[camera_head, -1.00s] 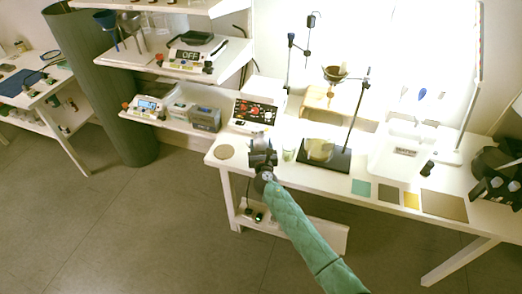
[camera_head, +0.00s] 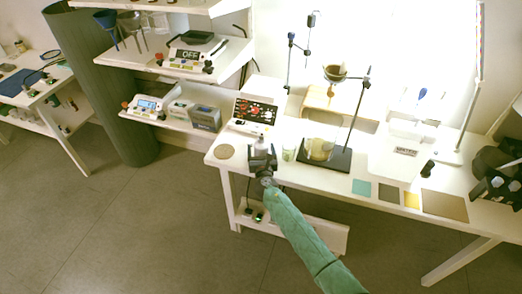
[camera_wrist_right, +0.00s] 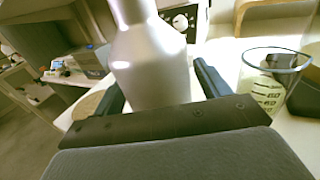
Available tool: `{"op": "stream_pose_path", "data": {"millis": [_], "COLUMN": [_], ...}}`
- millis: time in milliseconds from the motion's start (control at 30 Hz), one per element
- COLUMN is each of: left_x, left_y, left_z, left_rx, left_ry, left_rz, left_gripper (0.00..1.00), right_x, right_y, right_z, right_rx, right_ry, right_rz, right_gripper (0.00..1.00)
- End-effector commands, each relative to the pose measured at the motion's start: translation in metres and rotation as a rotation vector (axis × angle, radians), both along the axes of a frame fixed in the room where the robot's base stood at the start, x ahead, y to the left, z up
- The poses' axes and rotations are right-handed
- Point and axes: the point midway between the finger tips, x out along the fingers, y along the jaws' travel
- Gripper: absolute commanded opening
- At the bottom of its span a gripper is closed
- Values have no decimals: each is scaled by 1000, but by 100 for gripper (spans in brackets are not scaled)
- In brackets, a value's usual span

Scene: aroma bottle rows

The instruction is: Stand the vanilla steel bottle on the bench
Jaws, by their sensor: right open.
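A pale steel bottle (camera_wrist_right: 158,75) with a narrowing neck fills the middle of the right wrist view. No label is legible on it, and its top is cut off by the frame edge. My right gripper (camera_wrist_right: 163,92) is open, with one dark finger on each side of the bottle and a gap visible at the right. In the head view my right gripper (camera_head: 262,157) is at the front left edge of the white bench (camera_head: 330,182), with the bottle (camera_head: 262,143) just beyond it. The bottle looks upright; its base is hidden. My left gripper is not in view.
A glass beaker (camera_wrist_right: 270,80) stands close on the right. A round cork mat (camera_head: 224,151) lies to the left. A control box (camera_head: 255,112) stands behind, and a dark stand base (camera_head: 325,157) is to the right. Coloured mats (camera_head: 388,194) lie along the front edge.

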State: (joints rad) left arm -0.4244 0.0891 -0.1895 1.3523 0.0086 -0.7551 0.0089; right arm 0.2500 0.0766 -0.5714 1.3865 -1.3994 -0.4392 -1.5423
Motion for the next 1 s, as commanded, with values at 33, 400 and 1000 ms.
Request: {"op": "stream_pose_path", "data": {"millis": [33, 400, 1000], "left_x": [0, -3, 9], "left_y": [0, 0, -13], "left_z": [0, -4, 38], "left_rx": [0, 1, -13], "left_ry": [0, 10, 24], "left_rz": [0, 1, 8], "left_gripper": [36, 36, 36], "right_x": [0, -33, -117], "right_y": [0, -4, -12], "right_z": [0, -1, 1], "right_rx": [0, 1, -1], "right_ry": [0, 1, 0], "right_rz": [0, 1, 0], "right_gripper": [75, 75, 75]}}
